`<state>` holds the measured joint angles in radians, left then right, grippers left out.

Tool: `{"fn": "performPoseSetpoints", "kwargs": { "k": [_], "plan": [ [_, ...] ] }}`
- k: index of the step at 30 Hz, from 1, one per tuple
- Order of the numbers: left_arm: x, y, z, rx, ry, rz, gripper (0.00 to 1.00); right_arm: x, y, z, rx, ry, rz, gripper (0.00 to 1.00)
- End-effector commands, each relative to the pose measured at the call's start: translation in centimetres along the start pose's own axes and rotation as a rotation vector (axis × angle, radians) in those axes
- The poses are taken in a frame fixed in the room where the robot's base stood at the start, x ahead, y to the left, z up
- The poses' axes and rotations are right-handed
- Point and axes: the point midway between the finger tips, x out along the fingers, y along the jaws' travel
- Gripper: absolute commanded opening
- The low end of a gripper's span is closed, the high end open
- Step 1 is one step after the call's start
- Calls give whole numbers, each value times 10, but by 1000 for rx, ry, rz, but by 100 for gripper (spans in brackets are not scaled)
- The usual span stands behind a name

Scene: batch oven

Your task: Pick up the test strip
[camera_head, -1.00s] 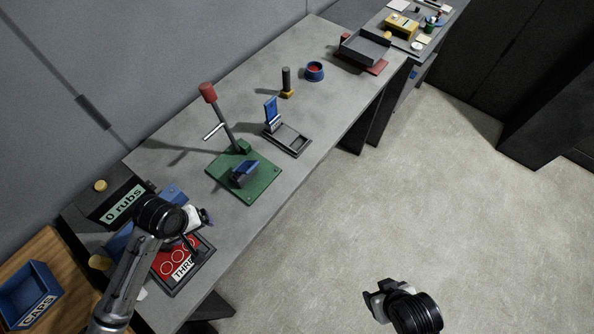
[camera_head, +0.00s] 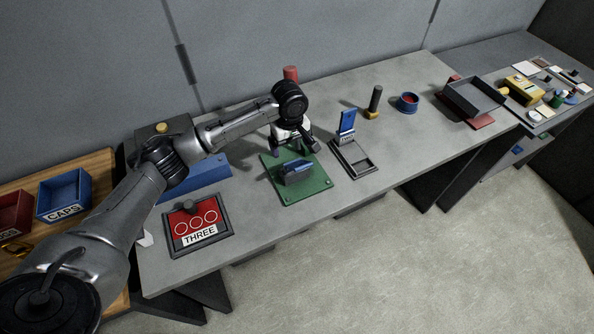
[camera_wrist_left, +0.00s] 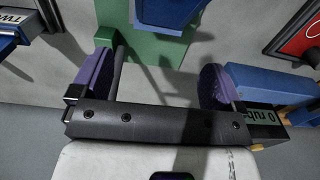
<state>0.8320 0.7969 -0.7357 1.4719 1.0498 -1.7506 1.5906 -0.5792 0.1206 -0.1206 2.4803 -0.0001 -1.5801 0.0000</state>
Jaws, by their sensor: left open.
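I cannot pick out a test strip for certain in either view. My left gripper (camera_head: 292,148) is open, over the back of the green base plate (camera_head: 307,188) that carries a blue block (camera_head: 297,171). In the left wrist view the purple finger pads of the left gripper (camera_wrist_left: 155,80) are wide apart with nothing between them. The green plate (camera_wrist_left: 150,50) and the blue block (camera_wrist_left: 170,12) lie beyond the fingers there. My right gripper is not in view.
A red-topped lever (camera_head: 290,73) stands behind the left wrist. A grey fixture with an upright blue plate (camera_head: 346,124) is to the right. A red board marked THREE (camera_head: 197,220) lies front left. A grey tray (camera_head: 476,97) and a cluttered far bench (camera_head: 562,58) are further right.

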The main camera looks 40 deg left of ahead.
Motion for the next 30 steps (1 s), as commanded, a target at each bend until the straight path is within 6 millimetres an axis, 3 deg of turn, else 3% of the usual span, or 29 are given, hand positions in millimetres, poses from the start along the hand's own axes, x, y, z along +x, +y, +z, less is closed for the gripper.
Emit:
{"fn": "performPoseSetpoints", "kwargs": {
  "k": [3,14,22,30],
  "plan": [
    [18,0,0,0,0,-1,94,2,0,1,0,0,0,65],
    [41,0,1,2,1,0,94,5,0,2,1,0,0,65],
    [75,2,3,2,1,0,94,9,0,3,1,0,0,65],
    [86,2,3,3,1,2,94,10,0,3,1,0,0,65]
  ]
}}
